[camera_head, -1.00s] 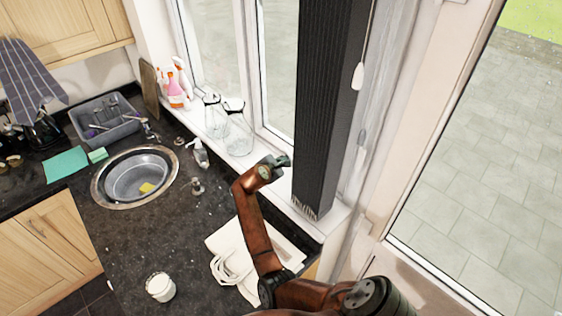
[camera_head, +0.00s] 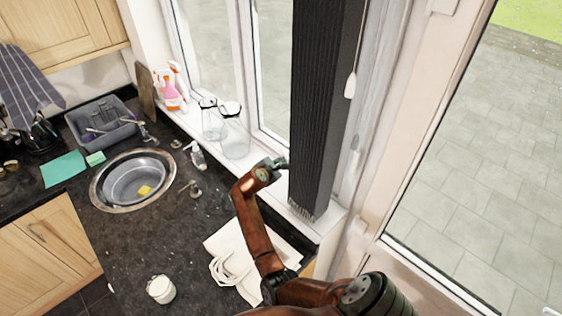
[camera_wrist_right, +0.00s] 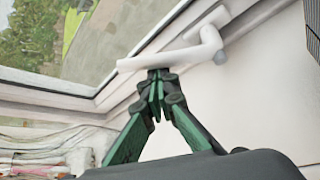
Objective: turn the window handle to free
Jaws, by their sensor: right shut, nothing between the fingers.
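The white window handle (camera_wrist_right: 180,57) shows in the right wrist view, on the white window frame (camera_wrist_right: 240,85). Its lever points left and slightly down from its pivot at the upper right. My right gripper (camera_wrist_right: 157,82) is shut and empty, with its fingertips right at the lower side of the lever. I cannot tell whether they touch it. In the head view my right gripper (camera_head: 277,163) is at the window beside the dark blind, and I cannot make out the handle there. My left gripper is not in view.
The dark gathered blind (camera_head: 322,110) hangs just right of my gripper. Glass jars (camera_head: 235,138) and spray bottles (camera_head: 170,92) stand on the sill to the left. A white cloth (camera_head: 230,258), a cup (camera_head: 161,288) and the sink (camera_head: 133,180) are on the dark worktop.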

